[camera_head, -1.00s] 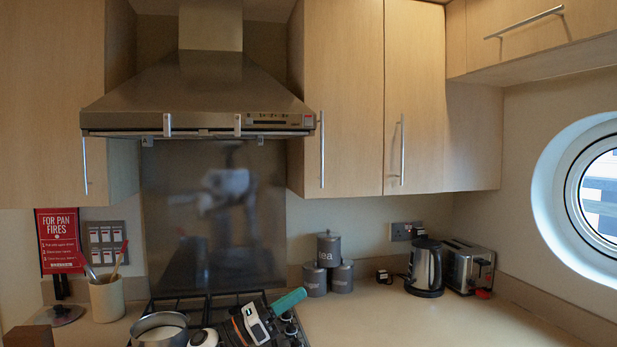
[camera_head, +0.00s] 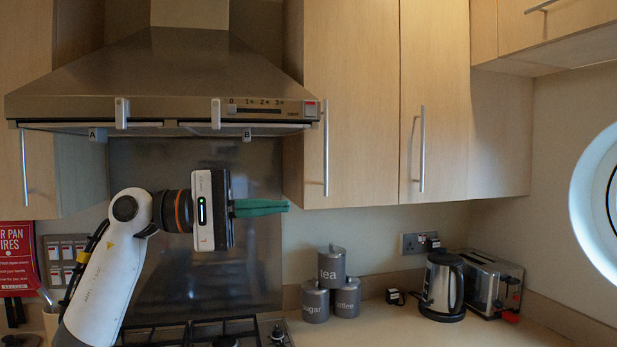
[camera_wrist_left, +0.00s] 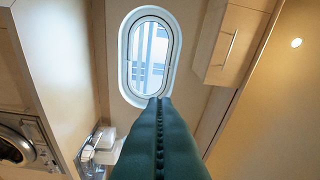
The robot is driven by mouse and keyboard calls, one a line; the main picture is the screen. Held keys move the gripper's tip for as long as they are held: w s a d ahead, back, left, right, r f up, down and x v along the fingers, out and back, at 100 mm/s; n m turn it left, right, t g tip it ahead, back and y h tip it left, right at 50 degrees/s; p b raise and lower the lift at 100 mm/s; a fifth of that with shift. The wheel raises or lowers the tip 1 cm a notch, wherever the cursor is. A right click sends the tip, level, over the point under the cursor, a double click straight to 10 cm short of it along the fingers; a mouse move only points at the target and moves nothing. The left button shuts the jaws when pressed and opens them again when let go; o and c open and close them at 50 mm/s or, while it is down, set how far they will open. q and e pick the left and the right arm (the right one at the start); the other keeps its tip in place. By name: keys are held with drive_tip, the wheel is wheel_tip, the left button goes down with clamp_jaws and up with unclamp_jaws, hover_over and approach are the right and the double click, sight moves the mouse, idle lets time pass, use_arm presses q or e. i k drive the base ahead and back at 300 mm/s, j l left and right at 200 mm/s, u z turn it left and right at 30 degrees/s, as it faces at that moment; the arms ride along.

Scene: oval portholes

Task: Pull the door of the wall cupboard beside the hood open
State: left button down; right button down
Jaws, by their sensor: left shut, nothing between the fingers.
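The wall cupboard to the right of the hood (camera_head: 165,75) has two light wood doors, both shut. The door nearest the hood (camera_head: 348,90) has an upright bar handle (camera_head: 326,148) low on its left side. The neighbouring door (camera_head: 436,70) has its own bar handle (camera_head: 422,150). My left gripper (camera_head: 286,206) has green fingers, shut and empty, pointing right. It is in front of the splashback, left of the nearest handle and about level with the cupboard's lower edge, apart from the handle. The shut fingers also fill the lower middle of the left wrist view (camera_wrist_left: 160,106). My right gripper is not in view.
Another wall cupboard (camera_head: 80,170) stands left of the hood. Below are the hob (camera_head: 190,332), grey canisters (camera_head: 332,268), a kettle (camera_head: 443,285) and a toaster (camera_head: 492,280) on the worktop. The space before the right cupboard doors looks clear.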

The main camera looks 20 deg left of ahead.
sight(351, 60)
drive_tip(key=i+j, duration=0.4)
drive_tip(key=i, duration=0.2)
drive_tip(key=i+j, duration=0.35)
drive_tip(key=i, duration=0.2)
